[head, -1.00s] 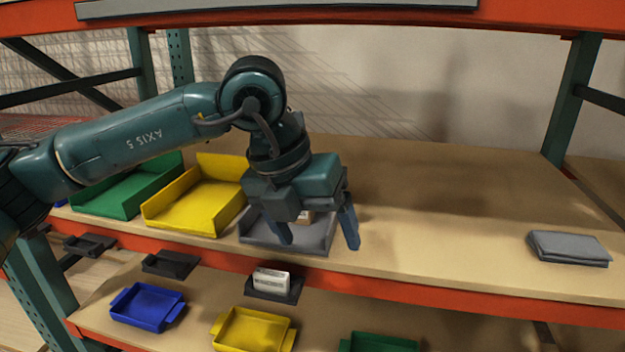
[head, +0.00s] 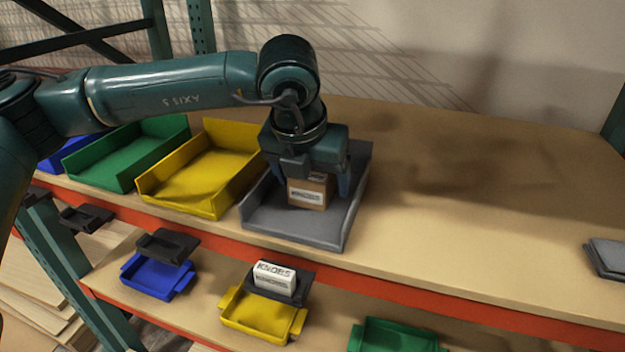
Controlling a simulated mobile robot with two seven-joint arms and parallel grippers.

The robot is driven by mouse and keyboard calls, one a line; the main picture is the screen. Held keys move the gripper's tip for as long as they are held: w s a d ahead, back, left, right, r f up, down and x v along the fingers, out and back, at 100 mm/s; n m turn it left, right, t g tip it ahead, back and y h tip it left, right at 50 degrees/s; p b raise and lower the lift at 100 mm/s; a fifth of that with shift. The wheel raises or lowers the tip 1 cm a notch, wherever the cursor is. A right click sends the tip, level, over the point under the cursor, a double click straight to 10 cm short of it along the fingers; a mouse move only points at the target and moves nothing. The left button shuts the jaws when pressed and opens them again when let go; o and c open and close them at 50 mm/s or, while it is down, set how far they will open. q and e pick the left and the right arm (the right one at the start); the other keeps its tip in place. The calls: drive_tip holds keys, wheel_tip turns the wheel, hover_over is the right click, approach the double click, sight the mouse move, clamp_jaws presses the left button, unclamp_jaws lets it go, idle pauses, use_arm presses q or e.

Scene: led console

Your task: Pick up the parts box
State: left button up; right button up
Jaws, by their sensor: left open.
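The parts box (head: 309,193) is a small brown carton with a white label. It stands in the open-fronted grey bin (head: 297,228) on the upper shelf. My left gripper (head: 316,190) is over the grey bin, pointing down and open, with a finger at each side of the box. My right gripper does not show.
A yellow bin (head: 200,185), a green bin (head: 125,160) and a blue bin (head: 62,156) stand left of the grey bin. A white KNOBS box (head: 274,277) sits on a dark holder below. A grey folded item (head: 608,256) lies far right. The shelf between is clear.

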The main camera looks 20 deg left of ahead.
sight(311, 174)
use_arm(q)
drive_tip(key=shift+w+f, duration=0.1)
drive_tip(key=shift+f, duration=0.05)
drive_tip(key=c, duration=1.1)
drive_tip(key=shift+r, duration=0.6)
drive_tip(key=shift+b+v, duration=0.5)
drive_tip(key=shift+v, duration=0.7)
drive_tip(key=s+b, duration=0.2)
drive_tip(key=s, duration=1.5)
drive_tip(key=shift+a+b, duration=0.3)
drive_tip(key=shift+b, duration=0.05)
